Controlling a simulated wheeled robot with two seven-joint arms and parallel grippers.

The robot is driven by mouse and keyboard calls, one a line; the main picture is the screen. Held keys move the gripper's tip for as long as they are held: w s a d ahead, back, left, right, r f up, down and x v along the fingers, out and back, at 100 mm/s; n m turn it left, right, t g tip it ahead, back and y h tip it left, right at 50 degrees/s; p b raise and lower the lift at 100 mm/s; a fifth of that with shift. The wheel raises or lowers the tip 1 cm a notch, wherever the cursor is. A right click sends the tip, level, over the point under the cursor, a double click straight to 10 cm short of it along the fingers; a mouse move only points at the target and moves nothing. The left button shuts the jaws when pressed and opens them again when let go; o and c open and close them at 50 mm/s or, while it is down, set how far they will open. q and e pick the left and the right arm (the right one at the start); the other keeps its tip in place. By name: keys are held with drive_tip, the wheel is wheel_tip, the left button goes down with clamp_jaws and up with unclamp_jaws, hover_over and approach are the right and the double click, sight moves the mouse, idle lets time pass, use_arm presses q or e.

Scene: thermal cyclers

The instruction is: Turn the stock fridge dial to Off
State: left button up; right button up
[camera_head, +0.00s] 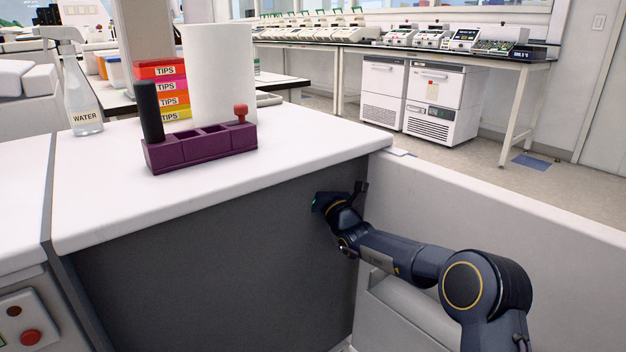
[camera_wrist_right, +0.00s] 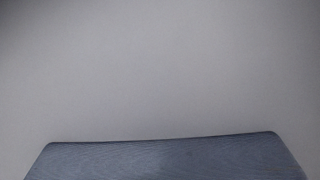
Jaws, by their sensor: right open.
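I cannot pick out the stock fridge dial for sure in either view. In the head view, white fridge-like units (camera_head: 445,95) stand under the far bench, too small to read any dial. My right gripper (camera_head: 336,203) is at the dark grey side panel (camera_head: 200,270) of the near counter, near its right end, open with nothing seen in it. I cannot tell whether it touches the panel. The right wrist view shows a plain grey surface (camera_wrist_right: 160,75) with a blue-grey edge (camera_wrist_right: 165,158) across the bottom. My left gripper is not in view.
A purple rack (camera_head: 200,150), a white cylinder (camera_head: 218,75), coloured tip boxes (camera_head: 160,90) and a water spray bottle (camera_head: 84,100) stand on the white counter (camera_head: 110,200). A red button (camera_head: 31,338) is at lower left. A low white wall (camera_head: 480,220) runs right.

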drive_tip(key=shift+w, duration=0.1)
drive_tip(key=c, duration=1)
drive_tip(key=shift+n, duration=0.4)
drive_tip(key=n+g+y, duration=0.1)
drive_tip(key=n+y, duration=0.1)
drive_tip(key=n, duration=0.1)
drive_tip(key=shift+n+p, duration=0.3)
drive_tip(key=shift+p, duration=0.05)
drive_tip(key=shift+n+g+y+p, duration=0.2)
drive_tip(key=shift+n+g+y, duration=0.4)
drive_tip(key=shift+n, duration=0.9)
drive_tip(key=shift+n+g+y+p, duration=0.15)
drive_tip(key=shift+n+g+y, duration=0.4)
drive_tip(key=shift+n, duration=0.95)
drive_tip(key=shift+y, duration=0.25)
